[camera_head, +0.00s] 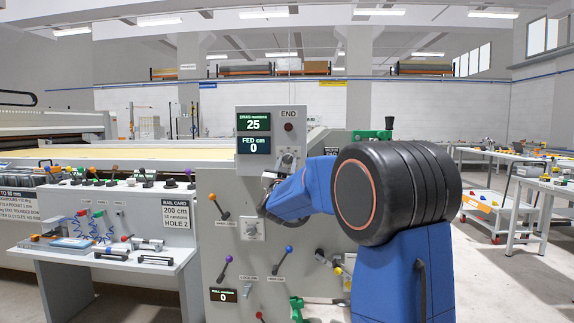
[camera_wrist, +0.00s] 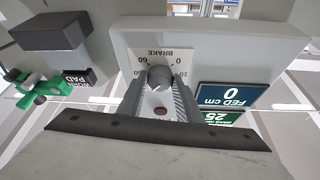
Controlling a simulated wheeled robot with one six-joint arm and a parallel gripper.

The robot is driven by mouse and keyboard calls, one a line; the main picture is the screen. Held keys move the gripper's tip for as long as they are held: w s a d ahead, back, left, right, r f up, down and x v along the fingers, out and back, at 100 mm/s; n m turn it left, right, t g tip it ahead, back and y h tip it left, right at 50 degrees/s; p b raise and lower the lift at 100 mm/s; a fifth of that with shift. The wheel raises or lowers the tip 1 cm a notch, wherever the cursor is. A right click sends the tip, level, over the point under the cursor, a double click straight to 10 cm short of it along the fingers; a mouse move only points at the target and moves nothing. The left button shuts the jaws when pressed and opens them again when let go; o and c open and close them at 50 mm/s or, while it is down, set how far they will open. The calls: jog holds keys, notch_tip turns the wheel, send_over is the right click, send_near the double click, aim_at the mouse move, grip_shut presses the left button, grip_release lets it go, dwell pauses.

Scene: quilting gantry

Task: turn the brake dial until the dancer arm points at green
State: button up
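The brake dial (camera_wrist: 160,78) is a round grey knob on a white scale plate marked BRAKE, with several numbers around it. In the head view the dial (camera_head: 287,160) sits below the displays on the END panel. My gripper (camera_wrist: 160,84) has one ribbed finger on each side of the dial, close to it; I cannot tell whether the fingers press on it. In the head view my gripper (camera_head: 270,182) is small and partly hidden by my blue arm.
The FED display (camera_head: 254,146) reads 0. Levers with orange (camera_head: 212,197), purple and blue (camera_head: 289,249) knobs and another dial (camera_head: 251,229) are on the machine front. A dark block (camera_wrist: 50,32) and green clamp (camera_wrist: 38,92) stand beside the panel. A side table (camera_head: 120,250) is at left.

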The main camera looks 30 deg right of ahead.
jog(key=shift+m, duration=0.4)
jog(key=m+g+h, duration=0.1)
jog(key=m, duration=0.1)
jog(key=m+g, duration=0.1)
jog(key=m, duration=0.1)
jog(key=shift+w+a+h, duration=0.15)
jog(key=shift+a+h, duration=0.05)
jog(key=shift+h, duration=0.2)
jog(key=shift+a+r+m+g+h, duration=0.1)
jog(key=shift+m+g+h, duration=0.25)
jog(key=shift+m, duration=0.8)
jog(key=shift+m+g+h, duration=0.15)
jog(key=shift+m+g, duration=0.4)
jog(key=shift+m, duration=0.9)
jog(key=o, duration=1)
jog(key=shift+o, duration=0.2)
jog(key=shift+a, duration=0.1)
jog(key=v, duration=1.7)
jog(key=shift+a, duration=0.15)
jog(key=shift+r, duration=0.15)
